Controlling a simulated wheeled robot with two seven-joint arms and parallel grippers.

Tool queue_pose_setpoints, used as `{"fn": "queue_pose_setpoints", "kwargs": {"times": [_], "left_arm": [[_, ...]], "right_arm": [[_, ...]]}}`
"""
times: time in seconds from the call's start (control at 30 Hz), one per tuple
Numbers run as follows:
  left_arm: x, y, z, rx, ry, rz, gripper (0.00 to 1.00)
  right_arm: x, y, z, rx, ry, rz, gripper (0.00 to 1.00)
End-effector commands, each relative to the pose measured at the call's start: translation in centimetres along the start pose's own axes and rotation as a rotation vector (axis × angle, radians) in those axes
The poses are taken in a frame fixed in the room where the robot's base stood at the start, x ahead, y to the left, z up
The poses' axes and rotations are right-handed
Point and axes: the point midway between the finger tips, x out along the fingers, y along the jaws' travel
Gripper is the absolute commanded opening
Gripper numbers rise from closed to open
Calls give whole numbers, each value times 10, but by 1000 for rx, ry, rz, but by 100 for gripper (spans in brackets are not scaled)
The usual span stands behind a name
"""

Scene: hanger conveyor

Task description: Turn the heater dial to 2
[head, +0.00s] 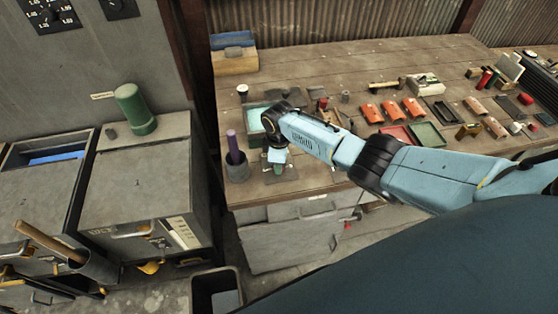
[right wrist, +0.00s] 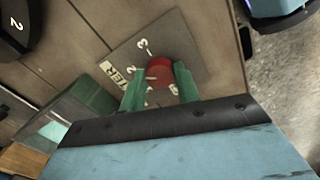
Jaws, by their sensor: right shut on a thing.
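A round red heater dial (right wrist: 160,74) sits on a grey plate (right wrist: 190,38) in the right wrist view. The plate carries a 3, a 2 and part of the word HEATER. A pale mark shows at the dial's left side, but I cannot tell clearly which number it points to. My right gripper (right wrist: 158,88) is shut on the dial, with one green finger on each side. In the head view the right gripper (head: 277,164) is low over the bench's front left part and hides the dial. My left gripper is not in view.
A grey cup (head: 237,172) with a purple rod stands just left of the right gripper. A green tray (head: 256,108) is behind it. Red blocks (head: 391,109) and other small parts lie on the bench (head: 320,65) to the right. A green cylinder (head: 134,110) stands on a cabinet at left.

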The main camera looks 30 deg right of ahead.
Motion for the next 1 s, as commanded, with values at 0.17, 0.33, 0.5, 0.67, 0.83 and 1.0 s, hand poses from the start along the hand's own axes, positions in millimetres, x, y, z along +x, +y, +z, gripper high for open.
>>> {"fn": "queue_pose_setpoints", "kwargs": {"times": [0.17, 0.33, 0.5, 0.67, 0.83, 1.0], "left_arm": [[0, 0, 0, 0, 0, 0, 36], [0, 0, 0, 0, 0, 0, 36], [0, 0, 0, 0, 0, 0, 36], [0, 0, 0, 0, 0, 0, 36], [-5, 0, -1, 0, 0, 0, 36], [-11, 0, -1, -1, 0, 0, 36]], "right_arm": [[-1, 2, 1, 0, -2, 4, 9], [-1, 2, 1, -1, -1, 3, 50], [0, 1, 0, -1, -1, 2, 54], [-1, 0, 0, -2, 0, 1, 54], [-15, 1, 0, -3, 1, 3, 54], [-46, 2, 0, -3, 2, 5, 54]]}}
